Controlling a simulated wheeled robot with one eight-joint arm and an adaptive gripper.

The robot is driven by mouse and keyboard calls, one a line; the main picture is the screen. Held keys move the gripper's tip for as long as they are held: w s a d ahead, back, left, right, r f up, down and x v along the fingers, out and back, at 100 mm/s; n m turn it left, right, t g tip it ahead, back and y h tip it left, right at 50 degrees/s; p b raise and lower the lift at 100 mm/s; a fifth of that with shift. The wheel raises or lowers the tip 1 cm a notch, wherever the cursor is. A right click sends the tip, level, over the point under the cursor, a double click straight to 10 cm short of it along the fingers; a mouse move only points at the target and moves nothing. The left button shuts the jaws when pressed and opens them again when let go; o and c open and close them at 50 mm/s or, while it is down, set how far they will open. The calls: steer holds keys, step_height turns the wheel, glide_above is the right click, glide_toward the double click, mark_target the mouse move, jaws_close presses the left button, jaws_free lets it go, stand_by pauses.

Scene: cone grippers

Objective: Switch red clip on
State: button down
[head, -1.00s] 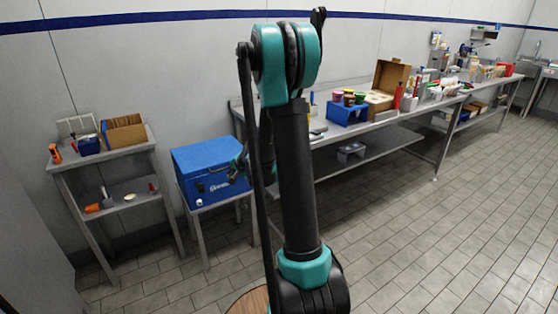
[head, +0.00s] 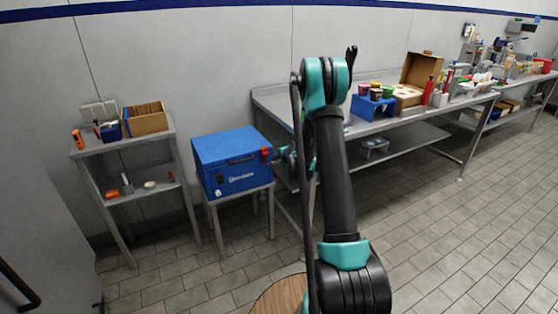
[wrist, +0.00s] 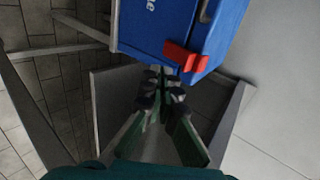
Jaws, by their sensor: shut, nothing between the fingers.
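A blue box (head: 229,160) with a lid and white lettering stands on a small metal stand. A red clip (head: 266,155) is on its right side. In the wrist view the blue box (wrist: 165,25) is at the top, and the red clip (wrist: 186,57) sits at its lower corner. My gripper (wrist: 163,84) is shut and empty, with its fingertips just below and left of the red clip in that view. I cannot tell whether they touch it. In the head view my gripper (head: 281,155) is small, right of the clip, and partly hidden by my arm.
A metal shelf (head: 155,150) with a cardboard box (head: 146,120) and small items stands left of the blue box. A long metal table (head: 375,126) with a blue rack (head: 372,106) and many goods runs to the right. Tiled floor lies open at the right front.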

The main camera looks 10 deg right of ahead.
mark_target(266, 153)
steer(key=w, duration=0.1)
steer(key=w+a, duration=0.1)
steer(key=w, duration=0.1)
steer(key=w+a, duration=0.1)
steer(key=w, duration=0.1)
steer(key=shift+w+f, duration=0.25)
steer(key=shift+f, duration=0.1)
steer(key=shift+w+a+r+g, duration=0.2)
steer(key=shift+w+r+g, duration=0.3)
steer(key=shift+w, duration=0.05)
steer(key=shift+w+a+r, duration=0.1)
steer(key=shift+w+r, duration=0.15)
steer(key=shift+w, duration=0.1)
steer(key=shift+r, duration=0.1)
